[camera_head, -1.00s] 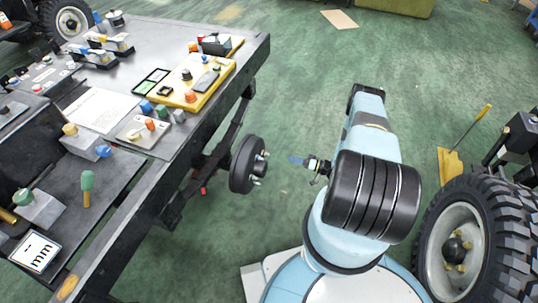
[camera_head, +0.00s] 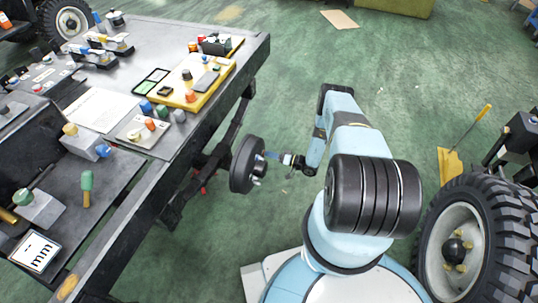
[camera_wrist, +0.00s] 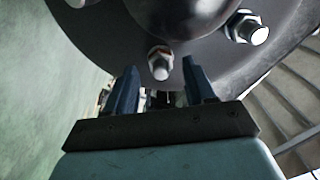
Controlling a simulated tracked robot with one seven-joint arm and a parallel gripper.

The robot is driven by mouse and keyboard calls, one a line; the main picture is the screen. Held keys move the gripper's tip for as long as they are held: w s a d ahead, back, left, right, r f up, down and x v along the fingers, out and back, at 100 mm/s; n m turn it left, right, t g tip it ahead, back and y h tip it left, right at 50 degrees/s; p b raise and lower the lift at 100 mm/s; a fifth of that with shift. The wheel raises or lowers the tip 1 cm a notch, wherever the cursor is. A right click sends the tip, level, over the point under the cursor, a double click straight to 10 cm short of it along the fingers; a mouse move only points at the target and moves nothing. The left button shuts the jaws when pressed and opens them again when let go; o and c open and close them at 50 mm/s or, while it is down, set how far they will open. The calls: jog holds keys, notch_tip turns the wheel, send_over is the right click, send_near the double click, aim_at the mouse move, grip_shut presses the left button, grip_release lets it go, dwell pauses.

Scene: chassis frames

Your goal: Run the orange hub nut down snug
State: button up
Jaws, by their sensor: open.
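The dark round hub (camera_head: 241,165) stands on edge beside the bench. In the wrist view its face (camera_wrist: 110,22) fills the top, with silvery studs and nuts around a dark central dome. One stud with a nut (camera_wrist: 160,62) points toward me, above and between my fingertips. I cannot clearly make out orange on it. Another nut (camera_wrist: 247,27) sits to its right, and one (camera_wrist: 75,3) is cut off at upper left. My gripper (camera_wrist: 161,75) is open with two dark blue fingers and nothing visibly held. In the head view my gripper (camera_head: 272,156) is close to the hub's face.
The grey bench (camera_head: 150,50) on the left carries a yellow tray (camera_head: 212,88), small coloured parts and papers. A large tyre (camera_head: 480,235) stands at lower right.

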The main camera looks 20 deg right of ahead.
jog(key=shift+w+a, duration=0.4)
jog(key=shift+a, duration=0.2)
jog(key=shift+c, duration=0.2)
grip_shut()
jog(key=shift+d+m, duration=0.1)
jog(key=shift+m, duration=0.2)
jog(key=shift+d+f+m, duration=0.1)
jog(key=shift+f+m, duration=0.05)
jog(key=shift+m, duration=3.35)
